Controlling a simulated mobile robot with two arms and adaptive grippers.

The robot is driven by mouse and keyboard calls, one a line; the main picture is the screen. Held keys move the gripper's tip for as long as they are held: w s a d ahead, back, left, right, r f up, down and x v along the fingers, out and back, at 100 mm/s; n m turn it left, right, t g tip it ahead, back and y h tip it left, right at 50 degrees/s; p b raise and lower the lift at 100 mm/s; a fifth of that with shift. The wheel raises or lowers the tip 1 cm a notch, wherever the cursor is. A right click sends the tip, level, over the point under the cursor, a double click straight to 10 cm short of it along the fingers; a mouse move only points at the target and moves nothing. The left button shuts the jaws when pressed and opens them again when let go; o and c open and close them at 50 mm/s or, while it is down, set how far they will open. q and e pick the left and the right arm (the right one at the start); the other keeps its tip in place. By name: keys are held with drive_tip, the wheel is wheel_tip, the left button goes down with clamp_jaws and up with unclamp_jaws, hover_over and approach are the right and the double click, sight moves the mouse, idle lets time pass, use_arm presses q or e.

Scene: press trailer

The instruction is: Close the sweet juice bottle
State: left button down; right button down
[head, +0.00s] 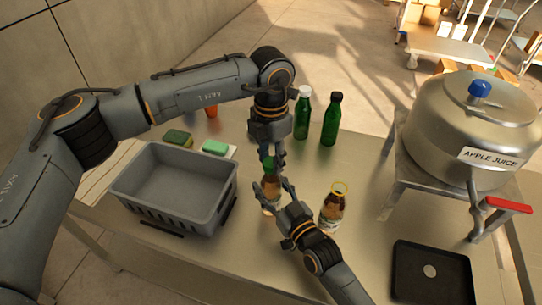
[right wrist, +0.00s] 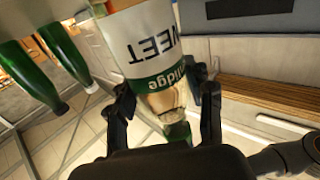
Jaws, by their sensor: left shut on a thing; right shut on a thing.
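The sweet juice bottle (head: 271,192) stands upright near the middle of the table, with brown contents and a pale label. My right gripper (head: 276,192) comes from below right and is shut around its body. In the right wrist view the bottle (right wrist: 150,45) appears upside down with "SWEET" on its label, between the right gripper's fingers (right wrist: 165,110). A green cap (head: 268,164) is at the bottle's top; it also shows in the wrist view (right wrist: 178,132). My left gripper (head: 270,158) points down from above, shut on this cap. Whether the cap is fully seated cannot be told.
Another brown bottle (head: 332,208) with a yellow top stands to the right. Two green bottles (head: 303,115) (head: 331,120) stand behind. A grey crate (head: 172,207) is left, with sponges (head: 215,147) behind it. A black tray (head: 414,289) and an apple juice pot (head: 455,115) are right.

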use_arm(q)
drive_tip(key=shift+m, duration=1)
drive_tip(key=c, duration=0.8)
unclamp_jaws()
wheel_tip(320, 180, up, 12)
use_arm(e)
drive_tip(key=shift+c, duration=2.2)
unclamp_jaws()
